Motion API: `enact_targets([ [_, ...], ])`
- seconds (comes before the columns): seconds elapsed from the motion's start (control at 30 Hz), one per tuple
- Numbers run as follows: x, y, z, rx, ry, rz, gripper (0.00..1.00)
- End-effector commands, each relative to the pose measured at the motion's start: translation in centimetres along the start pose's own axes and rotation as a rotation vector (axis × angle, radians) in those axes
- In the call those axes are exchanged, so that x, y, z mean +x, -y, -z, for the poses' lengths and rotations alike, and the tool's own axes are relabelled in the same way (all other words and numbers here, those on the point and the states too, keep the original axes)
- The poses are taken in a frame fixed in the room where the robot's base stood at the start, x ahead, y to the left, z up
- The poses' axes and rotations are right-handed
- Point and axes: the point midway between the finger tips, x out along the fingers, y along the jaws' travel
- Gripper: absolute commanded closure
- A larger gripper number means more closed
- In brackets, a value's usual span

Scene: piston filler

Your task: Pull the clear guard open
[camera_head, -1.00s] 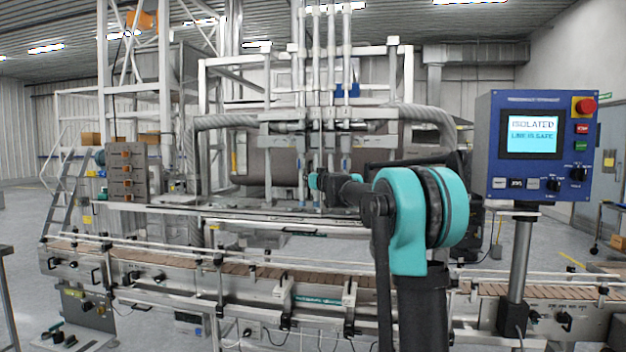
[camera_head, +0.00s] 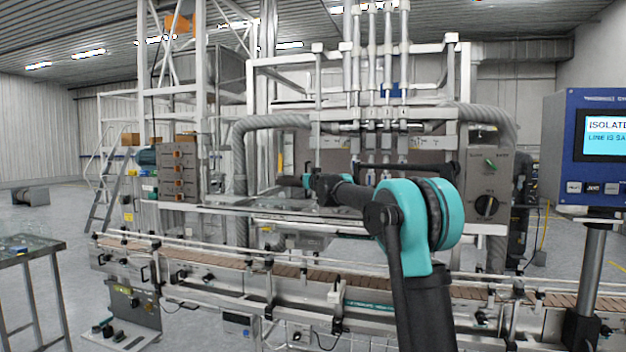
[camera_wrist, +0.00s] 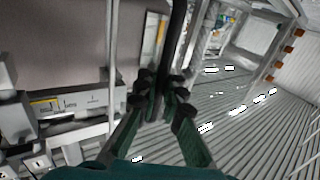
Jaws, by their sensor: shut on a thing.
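My gripper (camera_head: 292,181) reaches left across the front of the filler in the head view. In the wrist view my gripper (camera_wrist: 160,90) is shut on a dark bar, the guard's handle (camera_wrist: 178,40), which runs up between the fingers. The clear guard (camera_head: 290,205) shows faintly in the head view as a see-through, nearly flat panel below my gripper, above the conveyor. Its exact edges are hard to make out, and my arm hides part of its right side.
The conveyor (camera_head: 225,258) with rails runs along the front. A blue control panel (camera_head: 590,150) reading isolated stands at the right. A grey switch box (camera_head: 487,190) is behind my arm. A metal table (camera_head: 30,250) stands at the left, with open floor between.

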Motion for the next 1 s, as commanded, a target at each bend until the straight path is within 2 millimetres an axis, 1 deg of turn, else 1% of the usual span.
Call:
enact_targets([
  [0.37, 0.1, 0.2, 0.0, 0.000, 0.000, 0.002, 1.00],
  [0.4, 0.1, 0.2, 0.0, 0.000, 0.000, 0.002, 0.89],
  [0.5, 0.1, 0.2, 0.0, 0.000, 0.000, 0.001, 0.76],
  [0.57, 0.1, 0.2, 0.0, 0.000, 0.000, 0.001, 0.70],
  [0.87, 0.0, 0.1, 0.0, 0.000, 0.000, 0.000, 0.70],
  [1.0, -0.9, 0.1, 0.0, 0.000, 0.000, 0.000, 0.70],
])
